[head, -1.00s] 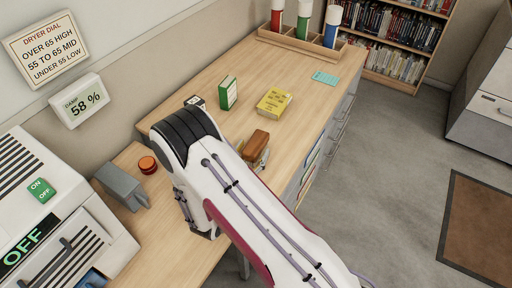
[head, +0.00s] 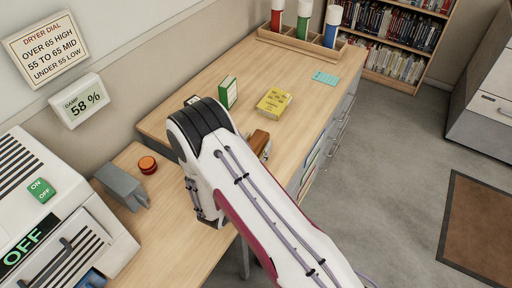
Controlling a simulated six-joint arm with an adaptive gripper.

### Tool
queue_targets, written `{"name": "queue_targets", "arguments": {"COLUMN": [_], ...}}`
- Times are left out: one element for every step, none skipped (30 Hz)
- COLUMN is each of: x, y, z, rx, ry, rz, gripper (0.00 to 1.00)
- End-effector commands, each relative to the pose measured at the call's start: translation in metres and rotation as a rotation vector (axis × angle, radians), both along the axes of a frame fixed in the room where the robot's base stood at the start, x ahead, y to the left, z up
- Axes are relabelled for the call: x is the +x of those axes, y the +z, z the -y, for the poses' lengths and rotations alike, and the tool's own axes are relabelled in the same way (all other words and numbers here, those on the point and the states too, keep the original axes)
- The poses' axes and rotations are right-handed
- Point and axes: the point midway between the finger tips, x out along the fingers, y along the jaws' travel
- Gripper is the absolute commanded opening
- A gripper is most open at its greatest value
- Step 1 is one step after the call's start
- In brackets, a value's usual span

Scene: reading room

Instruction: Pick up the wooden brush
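A brown wooden block-like thing, which looks like the wooden brush (head: 259,140), lies on the wooden counter (head: 190,95) near its right edge. My white arm covers its left and lower part in the head view. A pale part shows at its right end; I cannot tell what that is.
A yellow box (head: 273,102) and a green box (head: 228,91) stand beyond the brush. A red button (head: 147,165) and a grey metal piece (head: 122,186) are at left. A wooden rack (head: 300,43) with bottles is at the back. The counter between is clear.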

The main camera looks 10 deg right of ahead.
Motion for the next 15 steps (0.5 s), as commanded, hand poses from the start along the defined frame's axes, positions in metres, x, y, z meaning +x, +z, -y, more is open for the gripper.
{"name": "queue_targets", "arguments": {"x": [0.0, -0.0001, -0.0001, -0.0001, -0.0001, 0.0001, 0.0, 0.0, 0.0, 0.0, 0.0, 0.0, 0.0001, 0.0001, 0.0001], "y": [0.0, 0.0, 0.0, 0.0, 0.0, 0.0003, 0.0003, 0.0003, 0.0003, 0.0003, 0.0003, 0.0004, 0.0006, 0.0009, 0.0014], "z": [0.0, 0.0001, 0.0001, 0.0001, 0.0001, -0.0001, 0.0, 0.0, 0.0, 0.0, 0.0, 0.0, -0.0001, -0.0001, -0.0001], "rx": [0.0, 0.0, 0.0, 0.0, 0.0, -0.001, -0.001, -0.001, -0.001, -0.001, -0.001, -0.001, -0.001, -0.001, 0.0], "ry": [0.0, 0.0, 0.0, 0.0, 0.0, 0.0, 0.0, 0.0, 0.0, 0.0, 0.0, 0.0, 0.0, 0.0, 0.0], "rz": [0.0, 0.0, 0.0, 0.0, 0.0, 0.001, 0.001, 0.001, 0.001, 0.001, 0.001, 0.001, 0.001, 0.001, 0.001], "gripper": [0.28, 0.2, 0.1, 0.1, 0.1, 0.1, 0.1, 0.1, 0.1, 0.1, 0.1, 0.1, 0.1, 0.1, 0.1]}}
